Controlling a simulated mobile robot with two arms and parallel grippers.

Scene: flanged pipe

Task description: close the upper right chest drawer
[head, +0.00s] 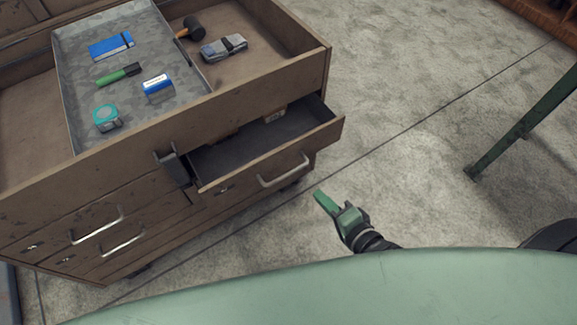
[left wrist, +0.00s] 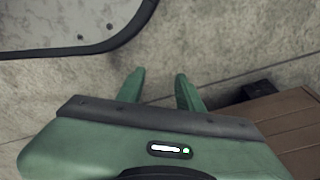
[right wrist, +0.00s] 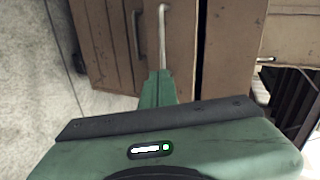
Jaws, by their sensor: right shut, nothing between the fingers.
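The brown wooden chest (head: 130,152) stands at the left in the head view. Its upper right drawer (head: 240,182) is pulled out, with its dark interior showing and a bar handle (head: 284,171) on its front. My right gripper (head: 323,199) is shut and empty, in front of the drawer's right end and apart from it. In the right wrist view its closed fingers (right wrist: 158,86) point at brown fronts with a pale bar handle (right wrist: 162,35); contact cannot be told. My left gripper (left wrist: 157,88) shows only in the left wrist view, open and empty.
The chest's top holds a grey tray (head: 75,130) with a blue notebook, a green-handled tool and other small items. A hammer (head: 190,29) lies beside it. A green table leg (head: 520,128) stands at the right. The floor (head: 410,120) between is clear.

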